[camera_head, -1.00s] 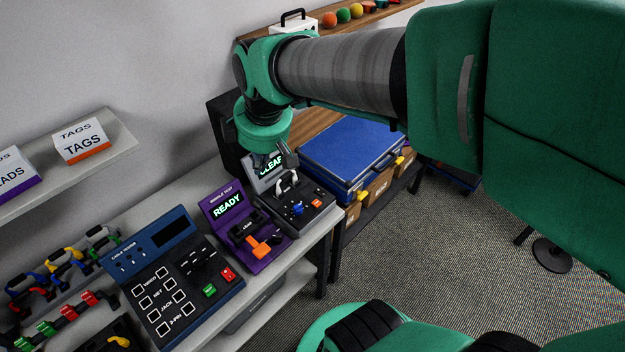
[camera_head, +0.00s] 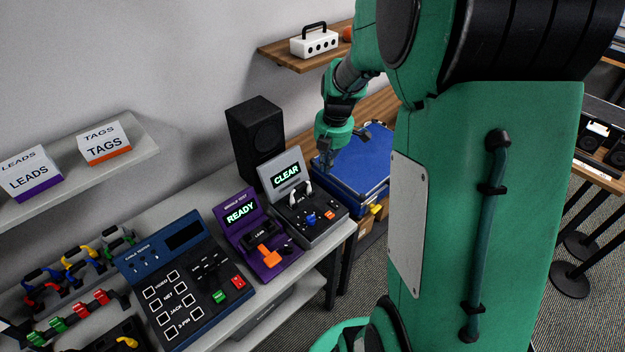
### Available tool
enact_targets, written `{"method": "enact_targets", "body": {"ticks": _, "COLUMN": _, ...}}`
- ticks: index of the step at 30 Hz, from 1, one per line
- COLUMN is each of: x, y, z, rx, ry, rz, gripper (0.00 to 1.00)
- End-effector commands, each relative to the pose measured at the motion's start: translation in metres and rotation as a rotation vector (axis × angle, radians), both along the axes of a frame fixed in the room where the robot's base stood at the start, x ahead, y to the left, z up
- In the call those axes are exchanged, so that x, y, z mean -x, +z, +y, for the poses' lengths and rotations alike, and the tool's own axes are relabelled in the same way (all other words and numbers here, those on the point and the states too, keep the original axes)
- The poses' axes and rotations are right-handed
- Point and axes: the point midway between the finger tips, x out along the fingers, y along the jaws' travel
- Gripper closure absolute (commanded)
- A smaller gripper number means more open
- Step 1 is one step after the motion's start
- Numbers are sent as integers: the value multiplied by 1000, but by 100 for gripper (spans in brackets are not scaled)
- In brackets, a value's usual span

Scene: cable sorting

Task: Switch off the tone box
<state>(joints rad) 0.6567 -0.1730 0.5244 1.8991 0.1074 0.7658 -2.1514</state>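No readable label marks a tone box, so I cannot tell for sure which device it is. The dark grey device (camera_head: 312,218) has a lit screen (camera_head: 286,176) reading CLEAR, white upright prongs, a blue knob (camera_head: 310,219) and an orange-red button (camera_head: 329,215). My gripper (camera_head: 326,160) points down beyond the right side of that screen, by the left edge of the blue case. It appears clear of the device. Its fingers are small and dark, and I cannot tell whether they are open.
A purple tester (camera_head: 263,243) reading READY and a blue cable tester (camera_head: 184,278) stand to the left. A black speaker (camera_head: 256,133) is behind. The blue case (camera_head: 357,172) is at right. A white box (camera_head: 314,44) with a black handle sits on the wooden shelf. Several cables lie at left.

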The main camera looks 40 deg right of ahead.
Motion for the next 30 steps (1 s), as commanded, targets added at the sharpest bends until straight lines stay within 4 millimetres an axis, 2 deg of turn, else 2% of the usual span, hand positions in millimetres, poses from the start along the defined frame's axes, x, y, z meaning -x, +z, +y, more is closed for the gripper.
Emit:
{"method": "enact_targets", "body": {"ticks": 3, "x": 4, "y": -18, "z": -20, "rx": -1, "ry": 66, "rz": 15, "gripper": 100}}
{"method": "enact_targets", "body": {"ticks": 9, "x": 8, "y": -34, "z": -38, "rx": 1, "ry": 134, "rz": 25, "gripper": 100}}
{"method": "enact_targets", "body": {"ticks": 25, "x": 8, "y": -38, "z": -41, "rx": 1, "ry": 149, "rz": 27, "gripper": 100}}
{"method": "enact_targets", "body": {"ticks": 30, "x": 8, "y": -47, "z": -40, "rx": 0, "ry": 149, "rz": 28, "gripper": 100}}
